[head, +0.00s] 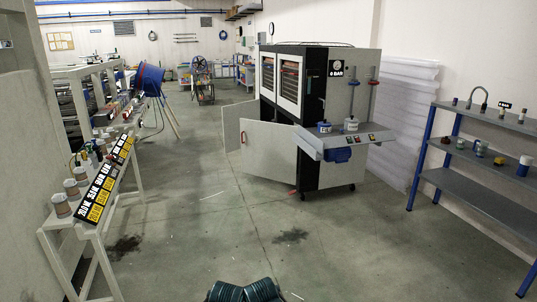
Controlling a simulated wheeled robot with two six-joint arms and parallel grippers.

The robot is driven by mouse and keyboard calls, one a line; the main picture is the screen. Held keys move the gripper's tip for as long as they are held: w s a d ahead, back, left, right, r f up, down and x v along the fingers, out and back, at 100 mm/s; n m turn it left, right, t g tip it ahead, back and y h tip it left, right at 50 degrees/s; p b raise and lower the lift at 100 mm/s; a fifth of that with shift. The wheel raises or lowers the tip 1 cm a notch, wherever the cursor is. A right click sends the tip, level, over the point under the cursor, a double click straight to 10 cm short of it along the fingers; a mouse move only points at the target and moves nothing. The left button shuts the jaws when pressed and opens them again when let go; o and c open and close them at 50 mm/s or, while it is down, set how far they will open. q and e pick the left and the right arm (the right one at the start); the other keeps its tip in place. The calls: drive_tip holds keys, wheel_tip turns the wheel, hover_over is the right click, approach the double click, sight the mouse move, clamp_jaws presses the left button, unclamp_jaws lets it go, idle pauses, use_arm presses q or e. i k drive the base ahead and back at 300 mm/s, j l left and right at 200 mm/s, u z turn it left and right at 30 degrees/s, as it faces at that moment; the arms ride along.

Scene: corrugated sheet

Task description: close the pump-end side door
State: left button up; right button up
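A dark and grey machine cabinet (308,178) stands right of centre, with a "6 BAR" sign on its near end. That end carries a shelf (330,142) with pots and a blue pump-like unit (337,155) under it. The nearer grey side door (268,150), at this end, stands open and swung out to the left of the cabinet. A small red handle (243,137) shows by its left edge. A second grey panel (238,123) stands out farther back, partly behind it. Neither of my grippers is in view.
Clear floor (225,225) lies in front of the open door. A bench with paint pots (72,189) and labelled signs stands at the left. A grey shelf rack (480,120) with blue legs stands at the right. Dark stains mark the floor.

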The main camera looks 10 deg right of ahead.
sight(267, 150)
drive_tip(key=i+u, duration=0.1)
drive_tip(key=i, duration=4.5)
drive_tip(key=i+u, duration=0.2)
drive_tip(key=i, duration=0.25)
drive_tip(key=i+l+u, duration=0.15)
drive_tip(key=i, duration=0.3)
drive_tip(key=i+l+u, duration=0.2)
drive_tip(key=i, duration=0.2)
drive_tip(key=i+l+u, duration=0.15)
drive_tip(key=i, duration=0.3)
